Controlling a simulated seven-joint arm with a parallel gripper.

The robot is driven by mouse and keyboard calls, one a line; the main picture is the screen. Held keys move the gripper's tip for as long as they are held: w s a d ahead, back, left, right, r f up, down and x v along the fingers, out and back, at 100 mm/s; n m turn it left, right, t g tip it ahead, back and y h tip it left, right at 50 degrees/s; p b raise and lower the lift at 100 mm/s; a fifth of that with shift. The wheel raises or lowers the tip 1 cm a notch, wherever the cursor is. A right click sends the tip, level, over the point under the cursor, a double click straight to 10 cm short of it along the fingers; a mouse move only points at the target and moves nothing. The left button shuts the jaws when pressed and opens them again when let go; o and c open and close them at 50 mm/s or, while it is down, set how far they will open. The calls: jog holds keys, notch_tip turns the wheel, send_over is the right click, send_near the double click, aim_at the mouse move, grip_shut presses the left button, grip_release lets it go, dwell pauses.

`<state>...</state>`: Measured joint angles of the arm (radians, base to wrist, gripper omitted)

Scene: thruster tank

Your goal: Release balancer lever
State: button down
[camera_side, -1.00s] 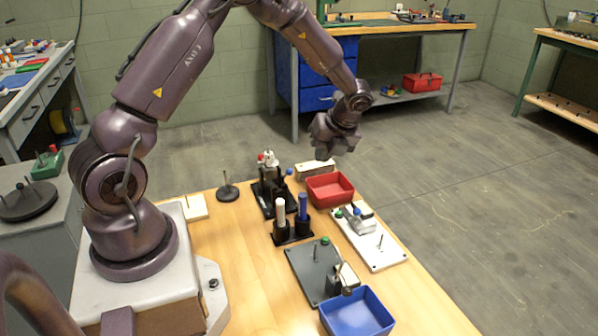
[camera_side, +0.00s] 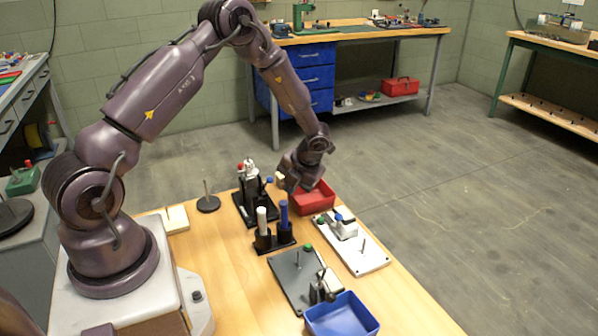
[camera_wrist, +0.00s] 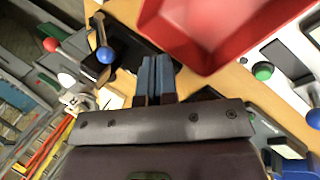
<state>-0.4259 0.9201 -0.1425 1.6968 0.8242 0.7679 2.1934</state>
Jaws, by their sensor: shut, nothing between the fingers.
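My gripper (camera_side: 291,188) hangs low over the far part of the wooden table, just left of the red bin. In the wrist view its two grey-blue fingers (camera_wrist: 155,65) are shut together with nothing between them. A black-based device (camera_side: 246,195) with red, white and blue knobs stands left of my gripper. In the wrist view a lever with a blue ball (camera_wrist: 105,55) stands to the left of the fingertips, apart from them. A red ball (camera_wrist: 50,44) and a white ball (camera_wrist: 66,78) lie further left. I cannot tell which lever is the balancer's.
The red bin (camera_side: 318,200) is close beside my gripper and also fills the upper wrist view (camera_wrist: 200,60). Black holders with a white and a blue cylinder (camera_side: 284,215) stand nearer. A white plate (camera_side: 372,262), a grey plate (camera_side: 290,272) and a blue bin (camera_side: 345,318) lie on the right.

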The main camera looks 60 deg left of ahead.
jog(key=shift+s+a, duration=0.3)
jog(key=shift+a, duration=0.3)
jog(key=shift+s+a, duration=0.35)
jog(key=shift+a, duration=0.3)
jog(key=shift+s+a, duration=0.3)
jog(key=shift+a, duration=0.3)
jog(key=shift+a+r, duration=0.1)
jog(key=shift+r+h, duration=0.15)
jog(key=shift+h, duration=0.45)
jog(key=shift+a+r+h, duration=0.25)
jog(key=shift+a+h, duration=0.05)
jog(key=shift+h, duration=0.7)
jog(key=shift+a+r, duration=0.55)
jog(key=shift+a, duration=0.55)
jog(key=shift+a+r, duration=0.35)
jog(key=shift+a, duration=0.45)
jog(key=shift+a+r, duration=0.3)
jog(key=shift+a, duration=0.55)
jog(key=shift+r, duration=0.15)
